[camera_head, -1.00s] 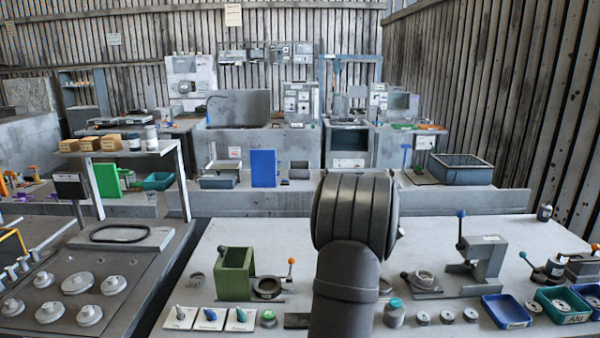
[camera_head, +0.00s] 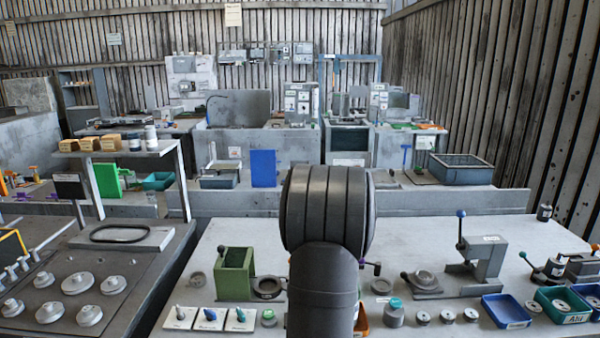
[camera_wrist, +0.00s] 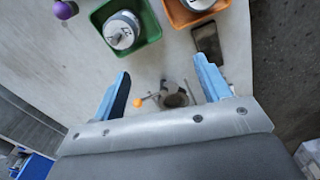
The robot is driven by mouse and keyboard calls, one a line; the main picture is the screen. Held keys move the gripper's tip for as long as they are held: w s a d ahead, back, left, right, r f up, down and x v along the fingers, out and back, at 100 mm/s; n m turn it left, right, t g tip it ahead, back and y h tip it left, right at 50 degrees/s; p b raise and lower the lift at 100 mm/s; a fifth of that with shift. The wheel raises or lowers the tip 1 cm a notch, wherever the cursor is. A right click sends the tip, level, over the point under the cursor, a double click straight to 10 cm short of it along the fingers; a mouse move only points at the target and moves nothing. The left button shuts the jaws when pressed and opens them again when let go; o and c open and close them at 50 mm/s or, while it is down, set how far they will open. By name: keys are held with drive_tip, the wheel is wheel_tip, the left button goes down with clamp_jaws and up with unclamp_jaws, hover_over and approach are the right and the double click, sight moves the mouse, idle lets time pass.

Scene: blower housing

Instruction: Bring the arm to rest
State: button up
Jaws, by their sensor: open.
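My gripper (camera_wrist: 162,66) shows in the wrist view with its two blue fingers wide apart and nothing between their tips. It is above a pale surface. A small round grey fixture (camera_wrist: 175,97) with an orange knob (camera_wrist: 137,102) beside it shows between the fingers, lower down. In the head view my own arm stands at the middle front and the gripper is hidden behind it.
In the wrist view a green tray (camera_wrist: 150,45) and an orange tray (camera_wrist: 214,9) hold grey parts. In the head view the bench (camera_head: 430,240) carries a green box (camera_head: 235,272), a lever press (camera_head: 484,258) and a blue tray (camera_head: 506,311); its back strip is mostly clear.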

drive_tip(key=w+a+f, duration=0.2)
drive_tip(key=a+f, duration=0.1)
drive_tip(key=a, duration=0.5)
drive_tip(key=w+a+f, duration=0.2)
drive_tip(key=a+f, duration=0.1)
drive_tip(key=a, duration=0.6)
drive_tip(key=shift+w+a, duration=0.2)
